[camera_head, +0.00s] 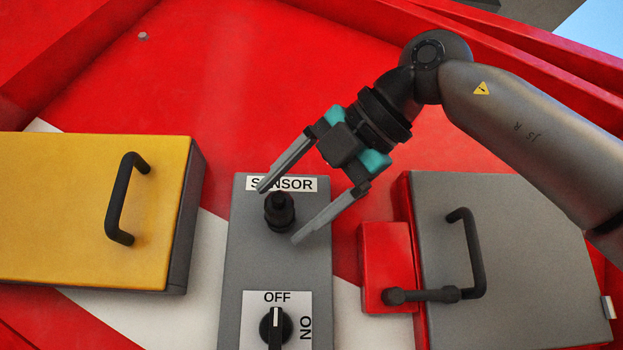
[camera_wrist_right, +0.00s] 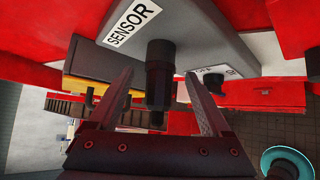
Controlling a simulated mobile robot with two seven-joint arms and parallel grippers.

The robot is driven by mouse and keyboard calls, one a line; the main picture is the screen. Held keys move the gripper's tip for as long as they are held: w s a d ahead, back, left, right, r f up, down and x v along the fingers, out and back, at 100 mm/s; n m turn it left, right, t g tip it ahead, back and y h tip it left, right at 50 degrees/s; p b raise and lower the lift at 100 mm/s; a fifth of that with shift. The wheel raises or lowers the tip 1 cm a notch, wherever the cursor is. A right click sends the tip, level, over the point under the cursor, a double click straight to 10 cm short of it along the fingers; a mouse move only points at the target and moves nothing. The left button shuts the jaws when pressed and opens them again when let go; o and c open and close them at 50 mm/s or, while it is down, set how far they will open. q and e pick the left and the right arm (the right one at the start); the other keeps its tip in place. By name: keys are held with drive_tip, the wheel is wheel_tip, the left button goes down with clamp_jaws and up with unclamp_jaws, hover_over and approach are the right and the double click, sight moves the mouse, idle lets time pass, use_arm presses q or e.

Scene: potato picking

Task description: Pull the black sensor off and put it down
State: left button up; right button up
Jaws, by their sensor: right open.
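The black sensor (camera_head: 279,212) stands out from the grey panel (camera_head: 250,265) just below the SENSOR label. It is attached to the panel. In the right wrist view the sensor (camera_wrist_right: 159,75) shows between the fingers. My right gripper (camera_head: 278,213) is open, with one finger above left of the sensor and the other to its lower right. The fingers appear apart from the sensor. In the right wrist view my right gripper (camera_wrist_right: 160,92) is also open. My left gripper is not in view.
A black rotary switch (camera_head: 276,327) with OFF and ON marks sits lower on the panel. A yellow box (camera_head: 70,210) with a black handle is at left. A grey box (camera_head: 530,250) with a handle and a red block (camera_head: 386,250) are at right.

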sight(284, 197)
drive_tip(key=shift+w+a, duration=0.1)
drive_tip(key=shift+c, duration=0.2)
clamp_jaws()
drive_tip(key=c, duration=0.6)
unclamp_jaws()
clamp_jaws()
drive_tip(key=shift+s+f, duration=0.1)
drive_tip(key=shift+s, duration=0.2)
drive_tip(key=shift+s+b, duration=0.45)
drive_tip(key=shift+s, duration=0.2)
drive_tip(key=shift+s+b, duration=0.55)
drive_tip(key=shift+s, duration=0.5)
drive_tip(key=shift+s, duration=0.2)
